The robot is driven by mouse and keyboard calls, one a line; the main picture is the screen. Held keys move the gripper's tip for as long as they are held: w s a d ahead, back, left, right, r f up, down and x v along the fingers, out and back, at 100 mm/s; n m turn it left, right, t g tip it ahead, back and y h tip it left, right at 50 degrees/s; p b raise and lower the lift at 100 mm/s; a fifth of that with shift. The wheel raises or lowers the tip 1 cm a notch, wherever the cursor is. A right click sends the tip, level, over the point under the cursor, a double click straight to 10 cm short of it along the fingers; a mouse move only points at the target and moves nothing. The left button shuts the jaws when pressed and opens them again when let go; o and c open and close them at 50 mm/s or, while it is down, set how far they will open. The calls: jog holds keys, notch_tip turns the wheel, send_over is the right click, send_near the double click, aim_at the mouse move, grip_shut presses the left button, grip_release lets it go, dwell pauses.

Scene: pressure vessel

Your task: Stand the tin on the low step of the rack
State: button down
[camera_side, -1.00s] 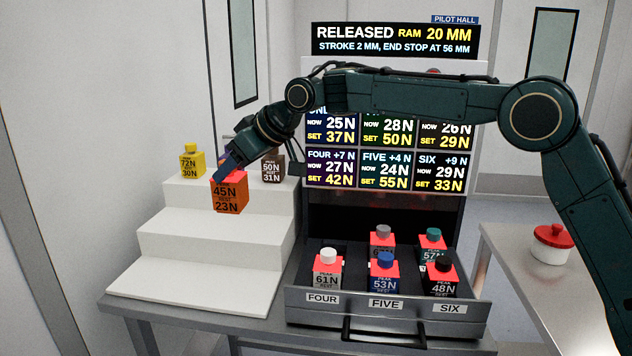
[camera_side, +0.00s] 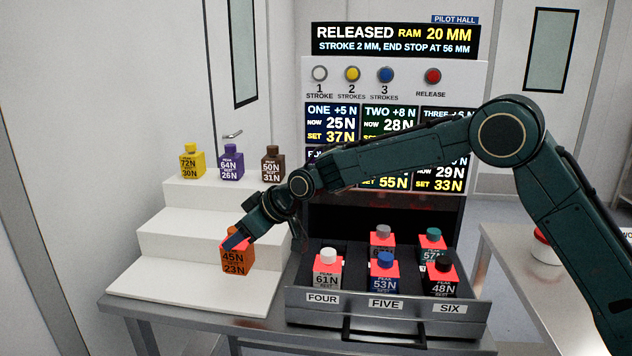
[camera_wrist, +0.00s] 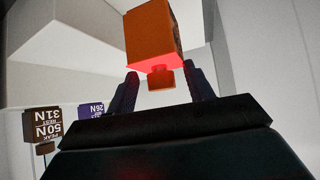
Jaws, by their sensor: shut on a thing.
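The orange tin (camera_side: 237,262), marked 45N and 23N, is upright in front of the white rack (camera_side: 160,244), over its low step. My gripper (camera_side: 236,241) is shut on the tin's neck from above. In the wrist view the tin (camera_wrist: 153,35) hangs between the two fingers, its orange cap (camera_wrist: 161,78) between them. The low step (camera_side: 190,293) is the bottom tread of the three-step rack. I cannot tell whether the tin's base touches that step or is just above it.
A yellow tin (camera_side: 191,163), a purple tin (camera_side: 231,166) and a brown tin (camera_side: 272,165) stand on the top step. The middle step (camera_side: 180,225) is clear. An open drawer (camera_side: 385,310) with several tins sits to the right. A red-lidded pot (camera_side: 543,240) is partly hidden by my arm.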

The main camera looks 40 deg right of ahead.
aim_at(249, 251)
jog(key=shift+f, duration=2.6)
jog(key=shift+f, duration=0.15)
jog(key=c, duration=0.6)
grip_release()
jog(key=shift+v, duration=6.1)
